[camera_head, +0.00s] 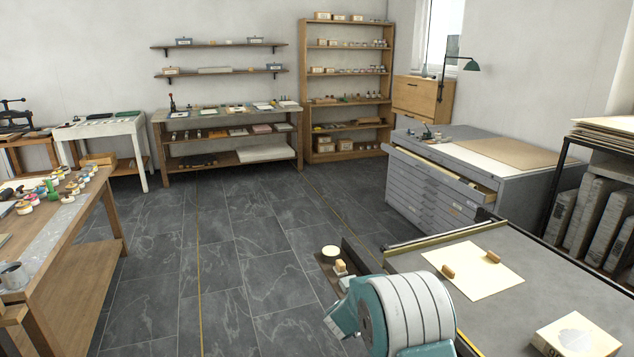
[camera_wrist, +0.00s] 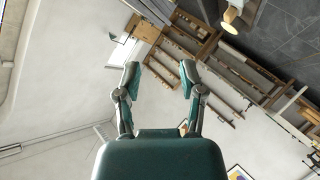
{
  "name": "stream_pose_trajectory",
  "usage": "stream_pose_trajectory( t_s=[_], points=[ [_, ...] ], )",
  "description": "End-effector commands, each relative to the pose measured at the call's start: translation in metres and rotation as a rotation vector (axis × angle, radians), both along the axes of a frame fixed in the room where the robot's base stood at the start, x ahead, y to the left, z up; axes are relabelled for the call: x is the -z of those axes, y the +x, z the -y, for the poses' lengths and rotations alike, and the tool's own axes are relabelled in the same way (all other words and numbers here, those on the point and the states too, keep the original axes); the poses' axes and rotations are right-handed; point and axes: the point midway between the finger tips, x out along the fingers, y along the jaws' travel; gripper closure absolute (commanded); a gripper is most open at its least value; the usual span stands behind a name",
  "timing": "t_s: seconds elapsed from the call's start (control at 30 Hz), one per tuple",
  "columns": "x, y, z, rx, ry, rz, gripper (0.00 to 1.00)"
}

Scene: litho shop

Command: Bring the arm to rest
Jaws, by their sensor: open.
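My gripper (camera_wrist: 158,80) shows in the wrist view with its two green fingers spread apart. Nothing is between the fingers; behind them are the pale wall and the wooden shelf unit, seen tilted. In the head view a teal and white part of my arm (camera_head: 405,312) is at the bottom, right of the middle, in front of the grey press bed. The fingers cannot be made out in the head view.
The grey bed (camera_head: 590,285) at right bears a cream sheet (camera_head: 475,272) with two small brown blocks, and a pale box (camera_head: 577,337). A wooden table (camera_head: 75,225) with jars stands at left. A grey flat-file cabinet (camera_head: 420,190) has one drawer open. The dark tiled floor between is clear.

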Motion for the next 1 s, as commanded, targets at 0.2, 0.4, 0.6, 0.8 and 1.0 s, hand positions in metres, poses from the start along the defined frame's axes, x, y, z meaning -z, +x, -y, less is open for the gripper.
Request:
stream_pose_trajectory(
  t_s=[0.2,0.4,0.6,0.8,1.0],
  points=[
    [-0.083,-0.019,-0.018,-0.14,0.207,0.027,0.49],
    [-0.142,-0.059,-0.033,-0.245,0.367,-0.005,0.49],
    [-0.187,-0.117,-0.041,-0.314,0.493,-0.079,0.49],
    [-0.215,-0.188,-0.041,-0.334,0.584,-0.181,0.49],
    [-0.226,-0.267,-0.034,-0.298,0.642,-0.297,0.49]
  ],
)
